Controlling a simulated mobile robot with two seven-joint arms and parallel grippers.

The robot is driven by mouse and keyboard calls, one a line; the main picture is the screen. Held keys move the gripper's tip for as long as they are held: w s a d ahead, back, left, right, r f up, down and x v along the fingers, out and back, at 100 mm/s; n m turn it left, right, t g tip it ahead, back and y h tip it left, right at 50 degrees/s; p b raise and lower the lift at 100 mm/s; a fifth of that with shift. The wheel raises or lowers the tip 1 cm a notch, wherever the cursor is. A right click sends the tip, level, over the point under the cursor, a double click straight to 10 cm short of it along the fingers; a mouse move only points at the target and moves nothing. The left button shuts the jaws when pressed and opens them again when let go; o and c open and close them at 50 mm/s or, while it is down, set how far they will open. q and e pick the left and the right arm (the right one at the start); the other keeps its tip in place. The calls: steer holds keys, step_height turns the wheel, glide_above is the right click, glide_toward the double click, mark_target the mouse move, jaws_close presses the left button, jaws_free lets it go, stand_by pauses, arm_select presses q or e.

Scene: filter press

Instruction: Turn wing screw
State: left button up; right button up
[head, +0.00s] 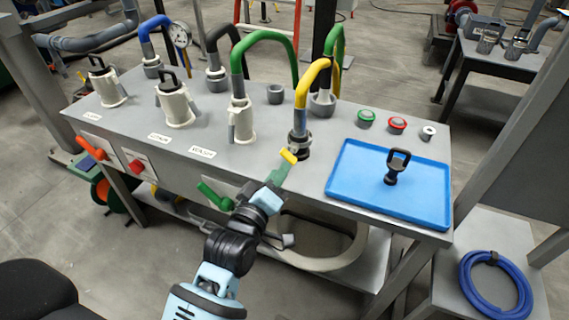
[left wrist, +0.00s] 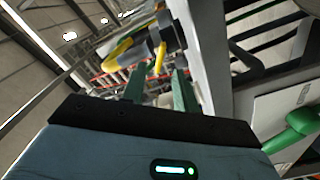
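A small yellow wing-shaped piece (head: 289,156), which looks like the wing screw, sits on the near side of a dark clamp fitting (head: 300,144). The fitting is at the foot of a yellow hose (head: 314,76) on the grey bench. My left gripper (head: 279,175) reaches up from below, its green fingers close to the yellow piece; whether they touch it I cannot tell. In the left wrist view the two fingers (left wrist: 158,90) stand apart, with no object clearly held between them. A yellow part (left wrist: 122,50) and grey fitting lie beyond the fingertips. My right gripper is out of view.
On the bench (head: 120,129), a blue tray (head: 350,185) holding a black-handled tool (head: 396,166) lies to the right. White canisters (head: 177,103) stand to the left. A green handle (head: 213,196) projects from the bench front, left of my gripper.

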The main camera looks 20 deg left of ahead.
mark_target(290, 154)
arm_select(q)
steer(key=shift+w, duration=2.15)
jaws_close()
